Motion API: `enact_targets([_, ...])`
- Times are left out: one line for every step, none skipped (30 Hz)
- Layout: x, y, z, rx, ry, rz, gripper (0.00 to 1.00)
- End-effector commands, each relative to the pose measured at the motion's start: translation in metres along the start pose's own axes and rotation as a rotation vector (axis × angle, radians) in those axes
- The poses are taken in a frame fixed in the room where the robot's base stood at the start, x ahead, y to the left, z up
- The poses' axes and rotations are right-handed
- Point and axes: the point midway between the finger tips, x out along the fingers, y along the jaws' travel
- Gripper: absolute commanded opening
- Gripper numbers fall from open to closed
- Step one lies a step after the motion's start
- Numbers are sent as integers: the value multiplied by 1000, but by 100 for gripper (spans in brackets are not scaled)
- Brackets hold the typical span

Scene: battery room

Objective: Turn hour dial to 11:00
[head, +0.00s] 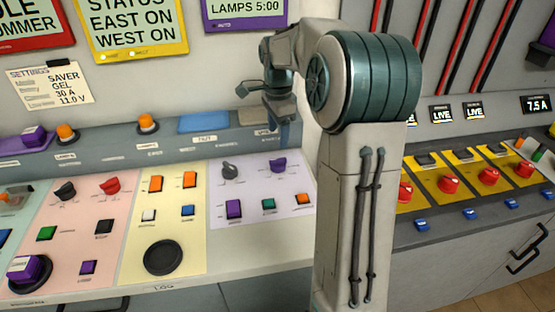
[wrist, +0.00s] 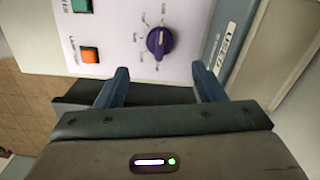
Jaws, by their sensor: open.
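A purple dial (head: 279,165) sits at the upper right of the pale lilac panel (head: 251,188), with small marks around it. In the wrist view the purple dial (wrist: 160,42) lies ahead of and between my two fingers. Its marks are too small to read, so I cannot tell its setting or confirm it is the hour dial. My gripper (wrist: 160,69) is open and empty, its fingertips apart from the dial. In the head view my gripper (head: 281,128) hangs just above the panel's back edge, partly hidden by my arm. A dark grey dial (head: 230,171) sits left of the purple one.
Purple (head: 233,208), teal (head: 268,204) and orange (head: 303,198) buttons lie below the dials. A purple-framed display (head: 243,8) above reads "LAMPS 5:00". A raised ledge (head: 190,143) runs behind the panel. Red knobs (head: 489,176) stand on a yellow panel at right.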

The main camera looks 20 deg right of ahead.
Motion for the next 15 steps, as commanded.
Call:
enact_targets([13,1,0,0,-2,6,63])
enact_targets([20,1,0,0,-3,6,63])
enact_targets([29,1,1,-1,-3,6,63])
enact_targets([35,1,0,-1,-2,6,63])
enact_targets([42,1,0,-1,-2,5,63])
enact_targets([50,1,0,-2,-3,5,63])
enact_targets([56,1,0,-2,-3,5,63])
enact_targets([62,1,1,-1,-3,5,63])
enact_targets([69,1,1,-2,-2,5,63])
enact_targets([74,1,0,-2,-2,4,63])
enact_targets([79,1,1,-3,-2,4,63])
enact_targets([84,1,0,-3,-2,4,63])
enact_targets([88,1,0,-2,-2,3,63])
enact_targets([91,1,0,-2,-2,3,63])
enact_targets([95,1,0,-2,-1,2,63])
